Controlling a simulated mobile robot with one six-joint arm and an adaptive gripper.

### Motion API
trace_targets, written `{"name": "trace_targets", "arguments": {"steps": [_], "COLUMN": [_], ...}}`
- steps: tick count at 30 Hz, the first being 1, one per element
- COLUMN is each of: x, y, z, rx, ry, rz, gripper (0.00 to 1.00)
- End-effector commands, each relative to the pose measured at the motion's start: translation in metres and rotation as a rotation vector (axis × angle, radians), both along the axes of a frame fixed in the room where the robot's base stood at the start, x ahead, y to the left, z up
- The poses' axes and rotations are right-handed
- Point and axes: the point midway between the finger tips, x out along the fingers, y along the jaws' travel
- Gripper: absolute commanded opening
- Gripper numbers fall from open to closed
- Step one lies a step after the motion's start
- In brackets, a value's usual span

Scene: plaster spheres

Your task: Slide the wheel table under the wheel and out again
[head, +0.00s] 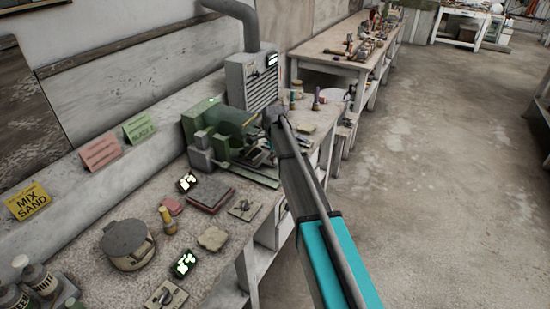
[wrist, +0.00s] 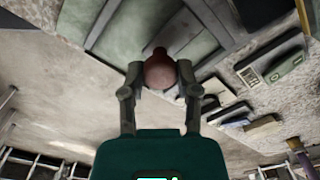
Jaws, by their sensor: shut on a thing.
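My gripper (wrist: 160,75) is shut on a rounded reddish-brown knob (wrist: 159,66) in the wrist view, with one finger on each side of it. Pale green-grey panels (wrist: 192,47) lie behind the knob. In the head view a green machine (head: 222,118) stands on the bench at the arm's far end. My arm crosses in front of the machine's right side and hides the gripper and knob there. I cannot clearly make out the wheel or the wheel table.
A grey slotted box (head: 252,82) with a duct stands behind the machine. The near bench (head: 105,286) holds a lidded pot (head: 128,243), a dark red flat box (head: 210,195) and small switch boxes. The concrete floor (head: 440,180) at right is clear.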

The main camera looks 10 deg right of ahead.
Motion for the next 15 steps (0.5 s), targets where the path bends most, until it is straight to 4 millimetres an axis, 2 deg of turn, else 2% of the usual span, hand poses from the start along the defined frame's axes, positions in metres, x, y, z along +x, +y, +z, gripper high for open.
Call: {"name": "trace_targets", "arguments": {"steps": [1, 2, 6, 7, 15], "x": [0.0011, 0.0011, 0.0007, 0.0006, 0.0000], "y": [-0.0013, -0.0014, -0.0012, -0.0012, -0.0007], "z": [0.0000, 0.0000, 0.0000, 0.0000, 0.0000], "rx": [-0.002, -0.002, -0.002, -0.002, -0.001], "ry": [-0.003, -0.003, -0.002, -0.002, 0.000], "rz": [-0.001, -0.001, -0.001, -0.001, 0.000], "gripper": [0.00, 0.47, 0.73, 0.76, 0.76]}}
